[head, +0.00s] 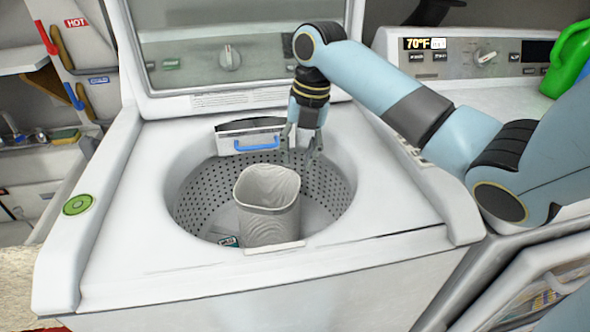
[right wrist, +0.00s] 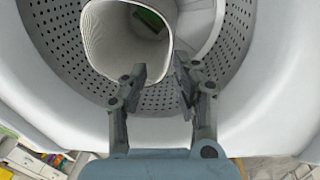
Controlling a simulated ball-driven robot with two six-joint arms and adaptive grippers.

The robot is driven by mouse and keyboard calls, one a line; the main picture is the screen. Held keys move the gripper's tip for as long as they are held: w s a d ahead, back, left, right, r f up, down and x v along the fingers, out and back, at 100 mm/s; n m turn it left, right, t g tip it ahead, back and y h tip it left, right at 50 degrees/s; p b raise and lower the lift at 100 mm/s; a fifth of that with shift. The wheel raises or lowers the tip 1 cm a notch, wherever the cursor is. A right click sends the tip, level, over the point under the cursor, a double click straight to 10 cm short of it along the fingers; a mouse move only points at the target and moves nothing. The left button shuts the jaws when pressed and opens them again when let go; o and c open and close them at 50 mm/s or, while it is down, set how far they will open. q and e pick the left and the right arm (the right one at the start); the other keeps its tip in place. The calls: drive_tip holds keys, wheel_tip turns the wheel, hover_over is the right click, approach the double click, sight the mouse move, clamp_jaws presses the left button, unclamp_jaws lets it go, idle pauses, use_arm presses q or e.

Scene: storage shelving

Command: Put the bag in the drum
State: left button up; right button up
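The bag (head: 268,205), a grey, ribbed, open-topped sack, stands upright inside the perforated metal drum (head: 200,195) of the open washer. In the right wrist view its pale rim and open mouth (right wrist: 95,45) show at the top, against the drum wall (right wrist: 58,28). My right gripper (head: 302,152) points down over the back right of the drum, behind the bag. Its fingers (right wrist: 160,84) are apart with nothing between them, close to the bag's rim; whether one finger touches it I cannot tell. My left gripper is not in view.
The washer lid (head: 235,55) stands open behind the drum. A dispenser drawer with a blue handle (head: 257,143) is at the drum's back edge. A second machine (head: 470,95) and a green jug (head: 568,60) are at right. A small teal item (head: 228,241) lies in the drum.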

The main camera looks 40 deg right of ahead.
wheel_tip(320, 180, up, 7)
drive_tip(key=shift+s+d, duration=0.4)
idle(0.4)
